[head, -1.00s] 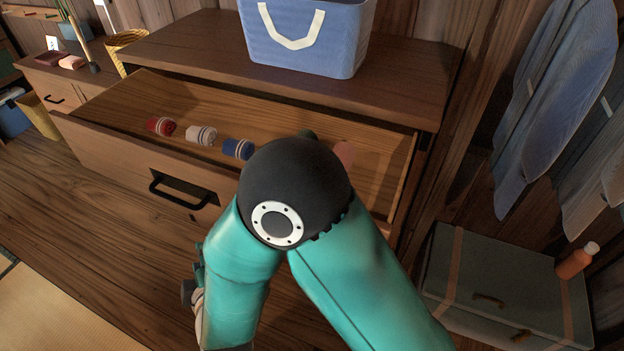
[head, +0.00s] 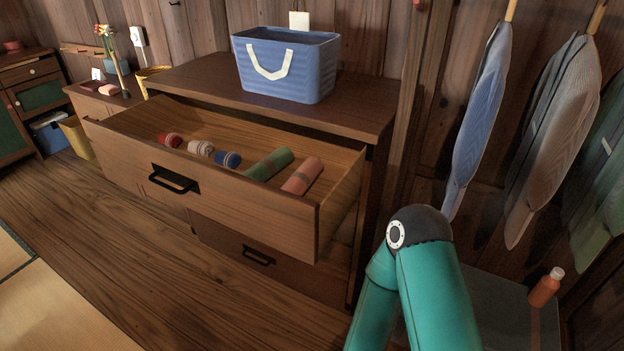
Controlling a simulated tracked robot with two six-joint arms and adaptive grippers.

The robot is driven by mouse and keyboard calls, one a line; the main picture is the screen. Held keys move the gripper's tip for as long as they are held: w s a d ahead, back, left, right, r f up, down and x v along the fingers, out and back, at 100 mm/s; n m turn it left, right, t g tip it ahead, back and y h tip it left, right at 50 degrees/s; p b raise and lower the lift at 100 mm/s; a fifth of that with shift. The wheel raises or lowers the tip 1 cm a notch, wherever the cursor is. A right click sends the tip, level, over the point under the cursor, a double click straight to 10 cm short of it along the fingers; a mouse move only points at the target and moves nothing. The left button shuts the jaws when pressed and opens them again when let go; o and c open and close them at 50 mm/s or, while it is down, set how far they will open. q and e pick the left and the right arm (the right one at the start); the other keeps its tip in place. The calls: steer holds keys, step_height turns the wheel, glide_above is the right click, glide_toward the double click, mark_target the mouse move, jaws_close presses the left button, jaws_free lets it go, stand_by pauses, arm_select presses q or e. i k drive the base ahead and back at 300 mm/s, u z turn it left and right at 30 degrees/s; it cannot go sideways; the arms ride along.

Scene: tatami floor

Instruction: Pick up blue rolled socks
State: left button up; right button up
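The blue rolled socks (head: 228,159), with pale stripes, lie in the open top drawer (head: 215,189) of a wooden chest. To their left are a cream roll (head: 201,148) and a red roll (head: 170,140). To their right lie a longer green roll (head: 269,164) and a pink roll (head: 303,176). Neither gripper is in view.
A blue basket (head: 287,85) with a white handle stands on the chest top (head: 230,92). Clothes (head: 483,115) hang on the right. An orange bottle (head: 545,287) stands on a box (head: 505,305) at the lower right. The wooden floor (head: 130,255) in front is clear.

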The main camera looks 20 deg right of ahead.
mark_target(231, 159)
steer(key=u, duration=1.45)
steer(key=i, duration=0.1)
steer(key=z, duration=2.75)
steer(key=k, duration=0.95)
steer(key=u, duration=0.45)
steer(key=i, duration=1.65)
steer(key=u, duration=0.05)
